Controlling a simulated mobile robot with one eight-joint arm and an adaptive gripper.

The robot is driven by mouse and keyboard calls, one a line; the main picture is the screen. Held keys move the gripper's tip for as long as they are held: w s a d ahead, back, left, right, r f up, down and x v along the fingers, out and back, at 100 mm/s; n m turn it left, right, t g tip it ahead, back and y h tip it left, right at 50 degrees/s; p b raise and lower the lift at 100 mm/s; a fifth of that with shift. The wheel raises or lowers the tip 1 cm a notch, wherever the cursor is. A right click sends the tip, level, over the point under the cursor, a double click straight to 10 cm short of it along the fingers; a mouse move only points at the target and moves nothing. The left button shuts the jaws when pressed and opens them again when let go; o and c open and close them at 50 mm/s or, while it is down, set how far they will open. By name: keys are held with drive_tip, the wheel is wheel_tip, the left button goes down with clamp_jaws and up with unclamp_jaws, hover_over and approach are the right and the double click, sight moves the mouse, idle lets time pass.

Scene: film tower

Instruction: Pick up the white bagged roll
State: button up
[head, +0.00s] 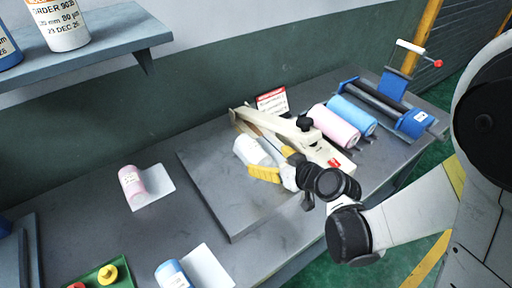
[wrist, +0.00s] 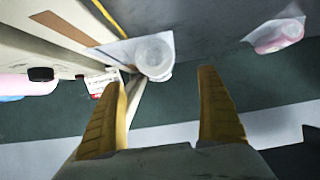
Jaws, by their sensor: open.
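The white bagged roll (head: 250,151) sits on the grey raised plate (head: 235,215), close beside the long cream lever arm of a bench device. In the wrist view the white roll (wrist: 154,56) shows its round end, with pale bag film spread beside it. My gripper (head: 267,161) is open, its yellow fingers at the roll's right and near side, partly covering it in the head view. In the wrist view the open fingers (wrist: 161,78) are spread wide, with the roll beyond the gap between their tips. I cannot tell whether either finger touches it.
The cream lever device (head: 290,135) stands right behind the roll. A pink bagged roll (head: 131,182) and a blue bagged roll (head: 172,275) lie to the left. Larger pink (head: 336,128) and blue (head: 352,115) rolls lie at right. A shelf (head: 110,42) overhangs upper left.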

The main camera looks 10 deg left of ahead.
sight(253, 149)
drive_tip(key=b+x, duration=0.1)
drive_tip(key=x, duration=0.3)
drive_tip(key=shift+w+a+f, duration=0.1)
drive_tip(key=shift+w+f, duration=0.05)
drive_tip(key=x, duration=0.2)
drive_tip(key=b+x, duration=0.2)
drive_tip(key=x, duration=0.1)
drive_tip(key=shift+w+a+r, duration=0.25)
drive_tip(key=shift+w, duration=0.3)
drive_tip(key=c, duration=1.5)
drive_tip(key=shift+r, duration=0.2)
